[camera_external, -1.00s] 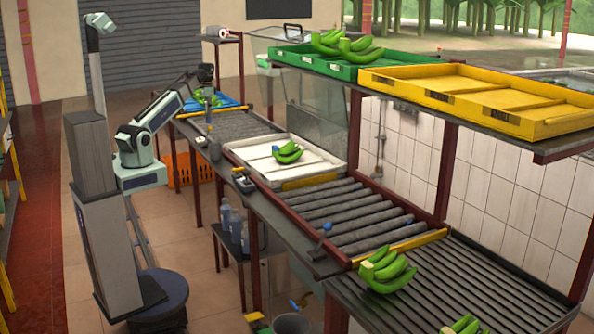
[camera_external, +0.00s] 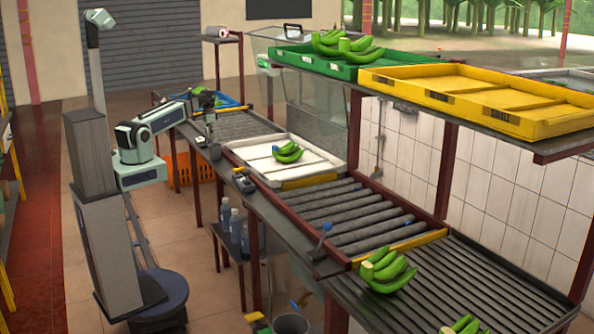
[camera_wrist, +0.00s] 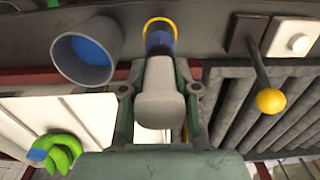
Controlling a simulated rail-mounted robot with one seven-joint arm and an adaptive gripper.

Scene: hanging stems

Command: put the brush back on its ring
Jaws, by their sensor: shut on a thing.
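My gripper (camera_external: 207,103) points down at the near edge of the roller bench. In the wrist view my gripper (camera_wrist: 160,92) is shut on the brush (camera_wrist: 158,80), whose pale grey rounded body lies between the two fingers. A dark and blue part shows at its far end. The yellow ring (camera_wrist: 160,20) arches around or just behind that end, at the dark bench rail. I cannot tell whether the brush is through the ring. The ring is too small to make out in the external view.
A grey cup with a blue inside (camera_wrist: 88,50) is close left of the brush. A lever with a yellow knob (camera_wrist: 270,101) sticks out at right. A white tray (camera_external: 240,156) holds green bananas (camera_external: 288,153). A blue tray (camera_external: 232,101) stands farther back.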

